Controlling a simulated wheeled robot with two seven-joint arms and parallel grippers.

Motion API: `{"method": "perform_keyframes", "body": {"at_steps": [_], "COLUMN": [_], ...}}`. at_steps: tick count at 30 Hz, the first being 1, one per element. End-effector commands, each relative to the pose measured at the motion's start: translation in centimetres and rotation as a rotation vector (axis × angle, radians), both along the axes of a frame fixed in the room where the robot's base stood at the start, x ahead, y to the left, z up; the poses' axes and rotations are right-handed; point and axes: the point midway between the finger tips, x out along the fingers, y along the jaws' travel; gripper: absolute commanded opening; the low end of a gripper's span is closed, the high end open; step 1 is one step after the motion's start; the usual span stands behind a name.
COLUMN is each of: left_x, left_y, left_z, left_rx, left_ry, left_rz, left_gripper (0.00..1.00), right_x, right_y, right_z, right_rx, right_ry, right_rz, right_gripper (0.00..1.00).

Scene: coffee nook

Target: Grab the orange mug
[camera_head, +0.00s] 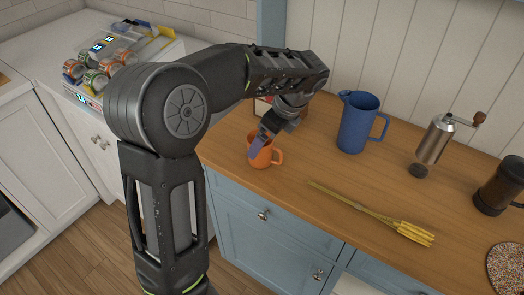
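The orange mug (261,161) stands upright on the wooden counter, near its front left edge, with its handle pointing right. My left gripper (256,146) reaches down from above to the mug's rim. Its bluish-purple finger overlaps the mug's opening and upper left side. The other finger does not show clearly, so I cannot tell whether the gripper is closed on the mug. My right gripper is not in view.
A blue pitcher (356,124) stands to the right of the mug. A boxy item (263,106) stands behind the gripper.

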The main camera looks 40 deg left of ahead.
Motion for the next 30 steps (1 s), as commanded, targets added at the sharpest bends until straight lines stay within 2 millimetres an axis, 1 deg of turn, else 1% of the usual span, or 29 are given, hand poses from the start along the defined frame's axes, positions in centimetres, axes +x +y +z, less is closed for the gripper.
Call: {"method": "perform_keyframes", "body": {"at_steps": [1,4,8,26,30], "left_x": [-0.2,-0.2,-0.2,-0.1,-0.1], "left_y": [0.3,0.9,1.3,1.3,1.3], "left_z": [-0.6,-2.1,-3.1,-3.2,-3.1], "left_rx": [0.001,0.001,0.000,0.000,0.000], "left_ry": [0.004,0.003,0.001,0.000,0.000], "left_rz": [0.001,0.000,0.000,0.000,0.000], "left_gripper": [0.93,0.93,0.93,0.93,0.81], "right_x": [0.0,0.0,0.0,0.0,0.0], "right_y": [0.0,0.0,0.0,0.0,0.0], "right_z": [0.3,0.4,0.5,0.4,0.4], "right_rx": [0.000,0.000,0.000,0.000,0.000], "right_ry": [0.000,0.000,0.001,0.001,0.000], "right_rz": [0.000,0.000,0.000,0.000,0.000], "right_gripper": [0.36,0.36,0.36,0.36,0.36]}}
